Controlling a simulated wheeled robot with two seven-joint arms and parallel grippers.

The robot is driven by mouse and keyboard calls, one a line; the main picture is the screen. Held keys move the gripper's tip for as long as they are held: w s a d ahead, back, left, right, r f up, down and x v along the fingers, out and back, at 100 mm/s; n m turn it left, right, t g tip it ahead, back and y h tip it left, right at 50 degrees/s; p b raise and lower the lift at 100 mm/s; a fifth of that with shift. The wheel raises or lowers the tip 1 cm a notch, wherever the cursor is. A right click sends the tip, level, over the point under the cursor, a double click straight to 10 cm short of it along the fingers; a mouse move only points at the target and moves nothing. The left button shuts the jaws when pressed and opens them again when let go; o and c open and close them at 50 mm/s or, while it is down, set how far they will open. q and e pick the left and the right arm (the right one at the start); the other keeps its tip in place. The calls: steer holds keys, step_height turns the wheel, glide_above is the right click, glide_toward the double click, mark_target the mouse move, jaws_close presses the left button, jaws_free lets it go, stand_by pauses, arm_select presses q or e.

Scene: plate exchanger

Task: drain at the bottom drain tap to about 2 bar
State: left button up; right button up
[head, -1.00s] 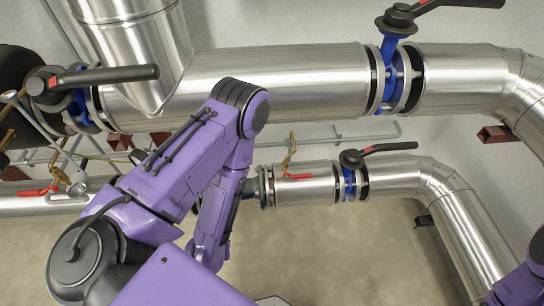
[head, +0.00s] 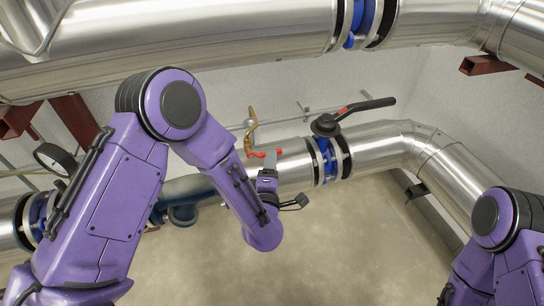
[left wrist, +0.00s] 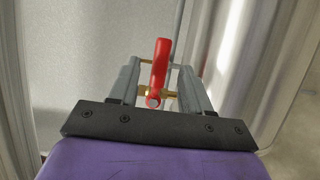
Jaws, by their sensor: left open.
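A small tap with a red lever (head: 262,154) sits on the lower silver pipe, below a bent brass fitting (head: 252,130). My left gripper (head: 268,168) is right at this lever, its jaws pointing toward the pipe. In the left wrist view the red lever (left wrist: 160,70) stands between the two grey fingers of my open left gripper (left wrist: 158,75), with a gap visible on either side. Brass parts of the tap show behind the lever. My right arm shows at the lower right of the head view, but its gripper is not clearly visible.
A blue valve (head: 326,158) with a long black handle (head: 367,106) is on the same pipe, just right of the tap. A large silver pipe (head: 200,45) crosses above. The floor (head: 330,250) below is clear.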

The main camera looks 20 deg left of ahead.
arm_select(q)
steer(key=x, duration=0.5)
steer(key=shift+c, duration=0.3)
jaws_close()
steer(key=shift+d+b, duration=0.1)
steer(key=shift+b, duration=0.2)
